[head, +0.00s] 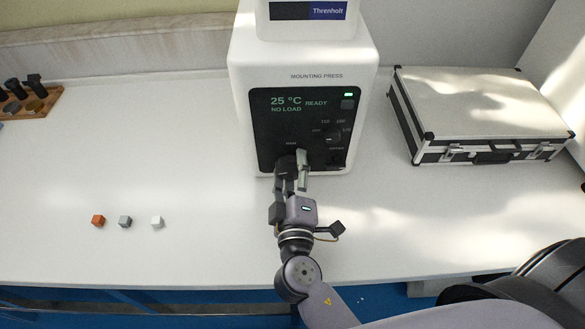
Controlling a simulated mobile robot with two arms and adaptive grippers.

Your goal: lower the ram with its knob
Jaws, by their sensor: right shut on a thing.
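The white mounting press (240,75) stands at the back middle of the bench. Its black front panel (262,130) reads 25 °C, NO LOAD and READY, with a green light lit. A dial (332,139) with several marked settings is on the right of the panel. My right gripper (291,163) reaches up to the lower middle of the panel, under a small label. It is shut on what appears to be the ram knob, which its fingers mostly hide. The ram itself cannot be made out. My left gripper is not in view.
A silver case (480,105) lies at the right. A wooden rack (35,106) with dark pieces is at the far left.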

